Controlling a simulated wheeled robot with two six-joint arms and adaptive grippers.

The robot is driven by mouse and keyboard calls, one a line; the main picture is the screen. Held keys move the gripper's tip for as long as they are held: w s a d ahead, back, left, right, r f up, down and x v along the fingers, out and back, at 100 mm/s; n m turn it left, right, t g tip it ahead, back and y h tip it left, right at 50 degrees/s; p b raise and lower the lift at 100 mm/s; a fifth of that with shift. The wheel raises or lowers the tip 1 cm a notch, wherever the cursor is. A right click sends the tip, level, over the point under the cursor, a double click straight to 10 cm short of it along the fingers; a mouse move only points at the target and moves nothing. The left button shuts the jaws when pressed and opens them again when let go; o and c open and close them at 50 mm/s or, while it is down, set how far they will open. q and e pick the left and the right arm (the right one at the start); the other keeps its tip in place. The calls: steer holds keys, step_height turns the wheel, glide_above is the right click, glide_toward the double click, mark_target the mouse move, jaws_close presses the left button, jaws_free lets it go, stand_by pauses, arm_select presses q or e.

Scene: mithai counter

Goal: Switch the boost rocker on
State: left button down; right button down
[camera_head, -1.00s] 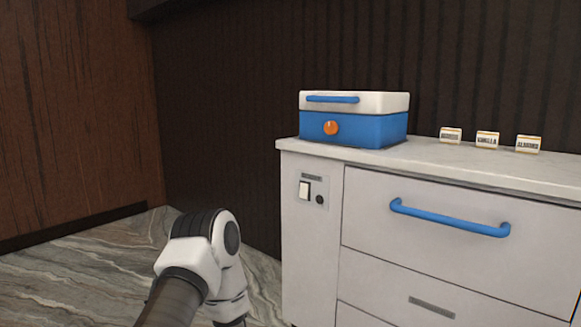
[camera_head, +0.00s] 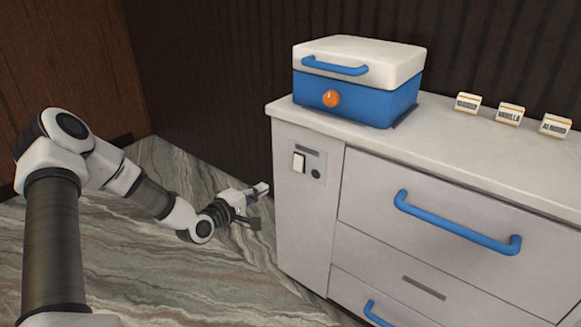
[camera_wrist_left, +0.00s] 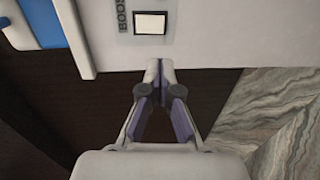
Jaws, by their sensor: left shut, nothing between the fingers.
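The boost rocker (camera_head: 299,162) is a small white switch on a grey plate on the cabinet's narrow front panel. It also shows in the left wrist view (camera_wrist_left: 150,24), beside a partly cut-off label reading "BOOS". My left gripper (camera_head: 264,187) is shut and empty. It is just left of the cabinet, a little lower than the rocker and apart from it. In the left wrist view its closed fingertips (camera_wrist_left: 159,66) point toward the rocker with a gap between. My right gripper is not in view.
The white cabinet (camera_head: 300,225) has drawers with blue handles (camera_head: 455,222). A blue box with a white lid and orange knob (camera_head: 365,98) stands on the countertop (camera_head: 440,130). Several small label blocks (camera_head: 509,114) stand to its right. The marble floor left of the cabinet is clear.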

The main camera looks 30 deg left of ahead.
mark_target(297, 170)
arm_select(q)
steer(key=w+b, duration=0.1)
steer(key=w, duration=0.3)
steer(key=w+f+b, duration=0.1)
steer(key=w+b, duration=0.1)
steer(key=w, duration=0.3)
steer(key=w+d+f+b, duration=0.1)
steer(key=w, duration=0.3)
steer(key=shift+w+b, duration=0.15)
steer(key=shift+b, duration=0.2)
steer(key=shift+w+r, duration=0.1)
steer(key=shift+w, duration=0.25)
steer(key=shift+w+d+f, duration=0.1)
steer(key=shift+w+f, duration=0.1)
steer(key=shift+w, duration=0.1)
